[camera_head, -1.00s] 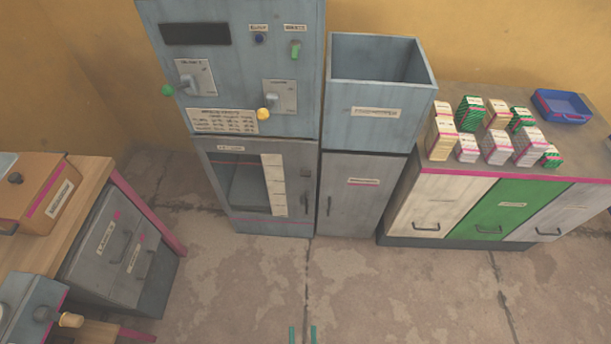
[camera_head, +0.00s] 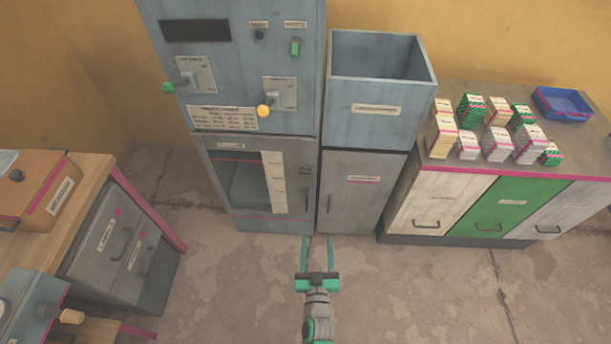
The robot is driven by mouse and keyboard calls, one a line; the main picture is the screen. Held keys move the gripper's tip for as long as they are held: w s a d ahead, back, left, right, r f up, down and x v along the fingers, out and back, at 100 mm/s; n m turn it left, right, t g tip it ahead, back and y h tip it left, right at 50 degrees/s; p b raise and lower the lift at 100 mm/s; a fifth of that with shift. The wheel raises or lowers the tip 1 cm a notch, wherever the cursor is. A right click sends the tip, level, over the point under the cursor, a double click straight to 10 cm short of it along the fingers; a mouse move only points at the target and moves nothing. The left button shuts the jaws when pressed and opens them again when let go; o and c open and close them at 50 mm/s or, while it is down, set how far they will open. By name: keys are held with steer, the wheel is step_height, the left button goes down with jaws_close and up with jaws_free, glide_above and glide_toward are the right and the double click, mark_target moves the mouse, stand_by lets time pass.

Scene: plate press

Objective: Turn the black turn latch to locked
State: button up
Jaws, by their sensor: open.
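I cannot make out with certainty which part is the black turn latch. A small dark fitting (camera_head: 306,170) sits at the right edge of the grey cabinet's windowed door, above a dark vertical handle (camera_head: 306,200). It is too small to tell how it is turned. A black knob (camera_head: 16,175) also shows on the orange-brown box at the left. My gripper (camera_head: 318,240) is open and empty, its two green fingers pointing towards the cabinets. In the picture it is below the small dark fitting, apart from it.
A counter (camera_head: 460,165) carries several small boxes and a blue tray (camera_head: 562,117). A wooden table (camera_head: 98,172) is at left; the middle floor is clear.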

steer(key=m, duration=0.2)
glide_toward(305, 173)
steer(key=shift+h, duration=0.6)
steer(key=w, duration=0.7)
steer(key=shift+w+d+f, duration=0.1)
steer(key=shift+w+d, duration=0.1)
steer(key=shift+w, duration=0.05)
steer(key=shift+w+d, duration=0.25)
steer(key=shift+w, duration=0.4)
steer(key=shift+a, duration=0.1)
steer(key=shift+c, duration=0.7)
steer(key=shift+w+a, duration=0.1)
steer(key=c, duration=0.9)
